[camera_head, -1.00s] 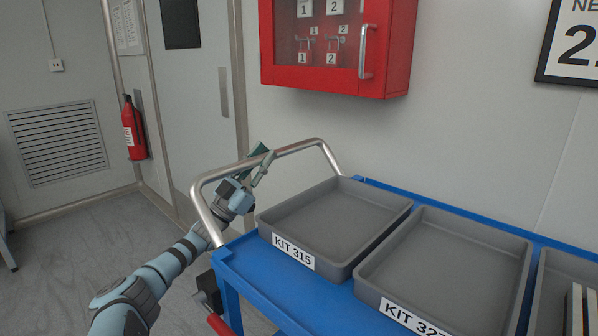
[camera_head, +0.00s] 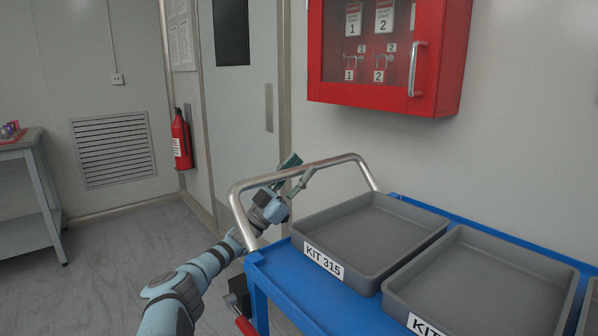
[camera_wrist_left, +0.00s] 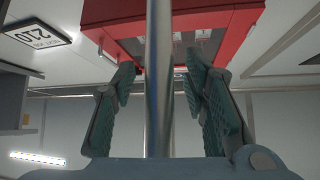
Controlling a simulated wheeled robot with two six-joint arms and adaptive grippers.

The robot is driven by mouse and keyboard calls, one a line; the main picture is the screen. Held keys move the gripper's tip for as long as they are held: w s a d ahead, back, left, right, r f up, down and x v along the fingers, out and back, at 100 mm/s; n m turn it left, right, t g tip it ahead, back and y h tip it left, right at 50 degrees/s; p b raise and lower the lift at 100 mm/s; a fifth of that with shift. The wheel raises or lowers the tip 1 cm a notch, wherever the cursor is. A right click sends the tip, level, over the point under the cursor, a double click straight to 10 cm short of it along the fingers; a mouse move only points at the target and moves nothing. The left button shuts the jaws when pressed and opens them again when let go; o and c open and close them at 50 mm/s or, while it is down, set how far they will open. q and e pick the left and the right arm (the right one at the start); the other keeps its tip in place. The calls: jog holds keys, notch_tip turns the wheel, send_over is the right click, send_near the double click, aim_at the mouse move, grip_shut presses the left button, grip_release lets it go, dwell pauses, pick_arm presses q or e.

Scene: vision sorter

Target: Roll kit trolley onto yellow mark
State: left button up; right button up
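The kit trolley has a blue top (camera_head: 285,287) and a bent metal push handle (camera_head: 300,168) at its left end. Grey trays stand on it, the nearest labelled KIT 315 (camera_head: 370,240). My left gripper (camera_head: 298,174) is at the handle. In the left wrist view, the handle bar (camera_wrist_left: 159,110) runs between the two green-padded fingers of the left gripper (camera_wrist_left: 163,72). The fingers are spread, with a visible gap on each side of the bar. My right gripper is out of view. No yellow mark shows in these frames.
A red lockout cabinet (camera_head: 388,55) hangs on the wall behind the trolley. A door (camera_head: 245,110) and a fire extinguisher (camera_head: 181,140) are beyond the handle. A table (camera_head: 45,190) stands at the far left. The grey floor (camera_head: 110,270) between is clear.

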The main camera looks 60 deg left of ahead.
pick_arm(q)
jog(key=v, duration=1.2)
